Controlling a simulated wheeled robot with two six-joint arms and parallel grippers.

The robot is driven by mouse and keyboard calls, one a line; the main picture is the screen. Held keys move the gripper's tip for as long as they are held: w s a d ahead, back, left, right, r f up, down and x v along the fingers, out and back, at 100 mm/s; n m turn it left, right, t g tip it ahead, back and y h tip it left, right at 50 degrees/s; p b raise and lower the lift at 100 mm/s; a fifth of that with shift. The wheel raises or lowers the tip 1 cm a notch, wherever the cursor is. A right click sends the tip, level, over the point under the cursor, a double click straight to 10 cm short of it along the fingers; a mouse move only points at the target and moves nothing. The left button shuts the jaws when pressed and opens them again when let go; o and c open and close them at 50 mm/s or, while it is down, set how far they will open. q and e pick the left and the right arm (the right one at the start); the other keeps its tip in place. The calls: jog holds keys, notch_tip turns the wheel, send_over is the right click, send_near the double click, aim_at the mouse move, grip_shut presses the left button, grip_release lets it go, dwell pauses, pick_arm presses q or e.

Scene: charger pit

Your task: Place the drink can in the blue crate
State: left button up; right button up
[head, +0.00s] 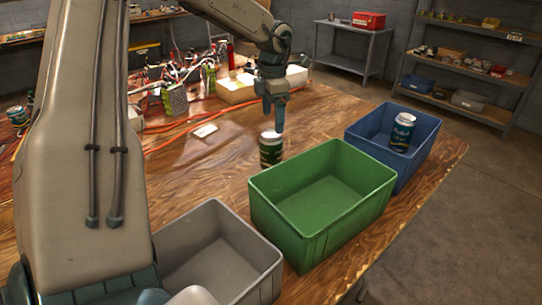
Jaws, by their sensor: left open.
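A dark green drink can (270,151) with a pale top stands upright on the wooden table, behind the green crate. My left gripper (276,122) points down just above this can and is open. The fingertips are close to the can's top; I cannot tell whether they touch it. The blue crate (428,153) stands at the right end of the table. A second can (402,132), dark with a blue-green label, is upright in the blue crate. My right gripper is not in view.
A grey crate (258,258) is nearer. Orange cables, wiring and boxes clutter the table's back. Shelves (465,65) stand beyond. Bare table lies around the left can.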

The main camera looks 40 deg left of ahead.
aim_at(272, 146)
pick_arm(q)
notch_tip(272, 146, down, 10)
jog(key=shift+f, duration=0.25)
dwell(0.3)
jog(key=shift+r, duration=0.1)
jog(key=shift+c, duration=0.5)
jog(key=c, duration=1.3)
notch_tip(272, 146, up, 10)
jog(key=shift+r, duration=0.1)
jog(key=shift+c, duration=0.2)
